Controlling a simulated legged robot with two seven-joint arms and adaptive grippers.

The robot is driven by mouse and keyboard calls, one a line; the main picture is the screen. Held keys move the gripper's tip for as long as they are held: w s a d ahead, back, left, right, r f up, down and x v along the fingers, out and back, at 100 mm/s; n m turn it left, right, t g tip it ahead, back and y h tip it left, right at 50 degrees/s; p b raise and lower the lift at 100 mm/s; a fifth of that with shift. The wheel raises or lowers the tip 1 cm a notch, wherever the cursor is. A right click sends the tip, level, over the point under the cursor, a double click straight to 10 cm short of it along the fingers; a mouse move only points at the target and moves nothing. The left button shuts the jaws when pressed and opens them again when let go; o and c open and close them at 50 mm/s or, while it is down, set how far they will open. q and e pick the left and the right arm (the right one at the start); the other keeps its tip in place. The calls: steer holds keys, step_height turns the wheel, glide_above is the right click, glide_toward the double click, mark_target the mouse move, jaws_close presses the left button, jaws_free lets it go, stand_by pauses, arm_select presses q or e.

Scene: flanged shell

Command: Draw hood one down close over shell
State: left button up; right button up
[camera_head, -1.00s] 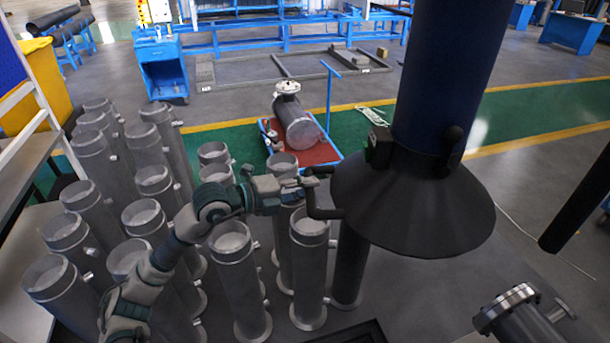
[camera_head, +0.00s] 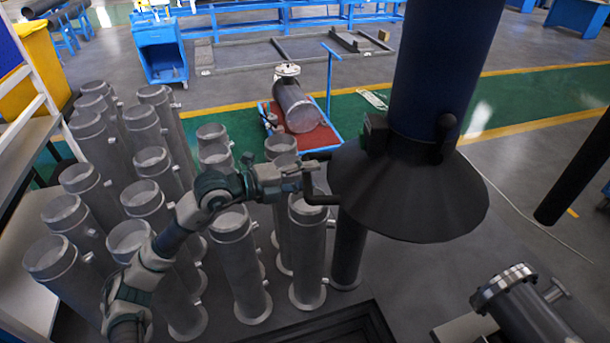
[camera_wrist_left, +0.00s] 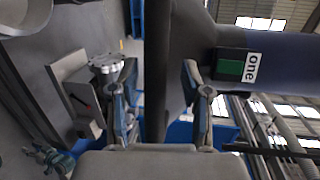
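Hood one is a wide black cone (camera_head: 405,195) below a thick dark blue duct (camera_head: 440,60). It hangs at right of centre in the head view. In the left wrist view its dark side (camera_wrist_left: 157,75) stands ahead, with a label reading "one" (camera_wrist_left: 251,68). The grey flanged shell (camera_head: 540,315) lies at lower right, apart from the hood. My right gripper is not in view.
Several grey upright pipes (camera_head: 240,265) crowd the floor at left and under my left arm. A red-topped blue cart (camera_head: 322,140) stands behind. A dark frame (camera_head: 350,325) is at the bottom edge. A black tube (camera_head: 575,180) hangs at right.

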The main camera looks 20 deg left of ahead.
arm_select(q)
steer(key=shift+w, duration=0.1)
steer(key=shift+a, duration=0.25)
steer(key=v, duration=1.1)
steer(key=shift+s, duration=0.3)
steer(key=shift+a, duration=0.2)
